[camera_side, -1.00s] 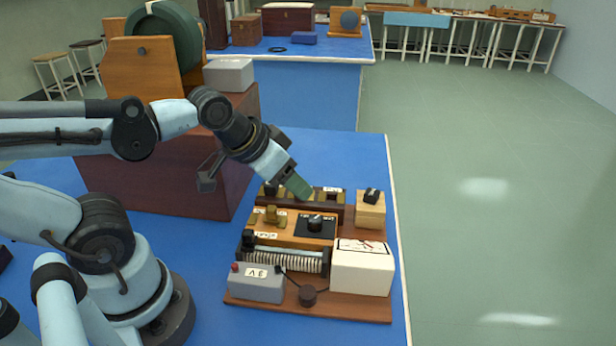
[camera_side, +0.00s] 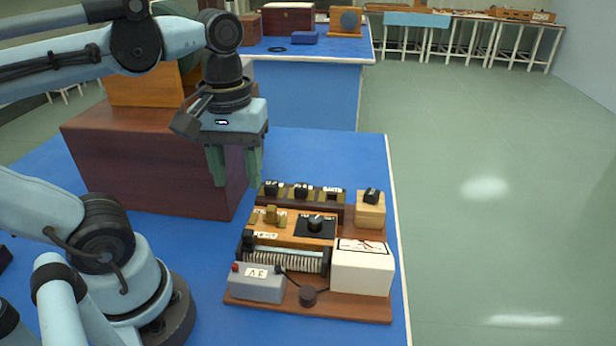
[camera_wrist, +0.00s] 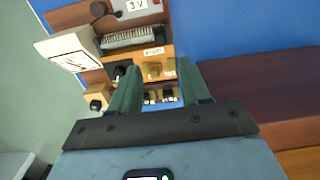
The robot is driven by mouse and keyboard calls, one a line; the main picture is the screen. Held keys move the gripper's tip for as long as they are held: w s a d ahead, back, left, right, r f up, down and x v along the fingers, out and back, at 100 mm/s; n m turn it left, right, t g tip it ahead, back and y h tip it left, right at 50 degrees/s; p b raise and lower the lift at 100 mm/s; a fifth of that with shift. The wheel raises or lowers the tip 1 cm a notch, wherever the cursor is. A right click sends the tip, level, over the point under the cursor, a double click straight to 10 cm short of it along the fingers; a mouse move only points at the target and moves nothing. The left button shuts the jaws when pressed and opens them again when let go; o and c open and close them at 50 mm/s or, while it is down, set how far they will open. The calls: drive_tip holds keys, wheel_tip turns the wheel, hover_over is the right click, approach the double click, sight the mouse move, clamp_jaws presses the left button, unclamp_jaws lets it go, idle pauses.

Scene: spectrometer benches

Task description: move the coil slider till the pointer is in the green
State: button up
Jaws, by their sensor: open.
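The wire-wound coil (camera_side: 287,261) lies across the wooden instrument board, and it also shows in the wrist view (camera_wrist: 130,37). The pointer and any green zone are too small to read. My gripper (camera_side: 235,182) is open and empty, green fingers pointing down, above and behind the board's left side. In the wrist view its fingers (camera_wrist: 160,75) frame the board.
A grey 3 V box (camera_side: 257,283) and a round black knob (camera_side: 308,295) sit at the board's front. Switches, a dial knob (camera_side: 315,222) and a row of black plugs (camera_side: 302,190) stand behind the coil. A large brown box (camera_side: 150,165) is close behind my gripper.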

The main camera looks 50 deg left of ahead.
sight(247, 233)
drive_tip(key=shift+f, duration=5.85)
clamp_jaws()
